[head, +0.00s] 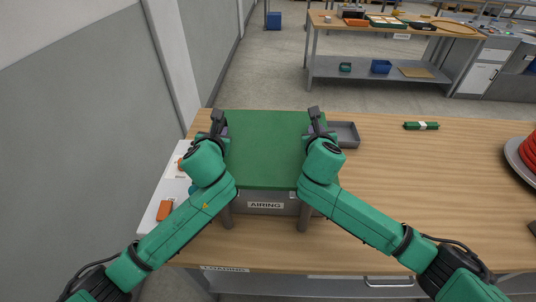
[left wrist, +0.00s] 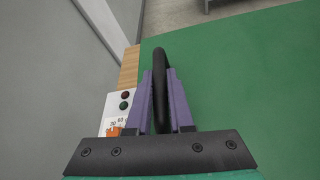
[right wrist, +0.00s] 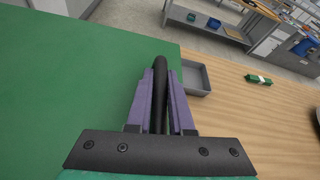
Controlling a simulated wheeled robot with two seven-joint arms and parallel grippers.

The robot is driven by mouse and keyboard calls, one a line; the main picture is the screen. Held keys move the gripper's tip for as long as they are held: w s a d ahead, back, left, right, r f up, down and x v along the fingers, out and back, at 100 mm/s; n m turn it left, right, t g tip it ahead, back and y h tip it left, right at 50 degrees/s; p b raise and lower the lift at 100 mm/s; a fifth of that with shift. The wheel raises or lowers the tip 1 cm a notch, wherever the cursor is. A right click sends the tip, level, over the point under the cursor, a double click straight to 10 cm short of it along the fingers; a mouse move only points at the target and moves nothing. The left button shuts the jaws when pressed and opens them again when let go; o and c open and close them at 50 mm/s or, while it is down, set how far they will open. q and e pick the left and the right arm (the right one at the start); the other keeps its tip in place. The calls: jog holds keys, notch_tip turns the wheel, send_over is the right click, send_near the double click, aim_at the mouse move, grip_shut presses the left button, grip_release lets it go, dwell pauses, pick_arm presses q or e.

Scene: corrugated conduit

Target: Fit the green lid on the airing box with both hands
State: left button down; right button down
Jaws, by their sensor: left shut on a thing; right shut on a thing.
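The green lid (head: 265,150) is a flat panel over the grey airing box, whose front with the label AIRING (head: 265,205) shows below the lid's front edge. The lid also fills much of the left wrist view (left wrist: 240,90) and the right wrist view (right wrist: 70,90). My left gripper (head: 217,122) is shut on a black handle (left wrist: 160,80) at the lid's left side. My right gripper (head: 315,119) is shut on a black handle (right wrist: 160,85) at the lid's right side. Whether the lid touches the box rim all round cannot be told.
A grey tray (head: 345,134) stands right of the box. A green roll (head: 421,126) lies farther right, and a red coil (head: 529,150) at the right edge. A white panel with an orange part (head: 165,210) is at the left. The table's right middle is clear.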

pick_arm(q)
jog(key=c, duration=0.8)
grip_release()
jog(key=shift+f, duration=0.1)
pick_arm(e)
jog(key=c, duration=0.8)
grip_release()
jog(key=shift+f, duration=0.1)
pick_arm(q)
jog(key=shift+s, duration=0.2)
pick_arm(e)
jog(key=shift+s, duration=0.2)
pick_arm(q)
jog(key=v, duration=1.2)
pick_arm(e)
jog(key=v, duration=1.2)
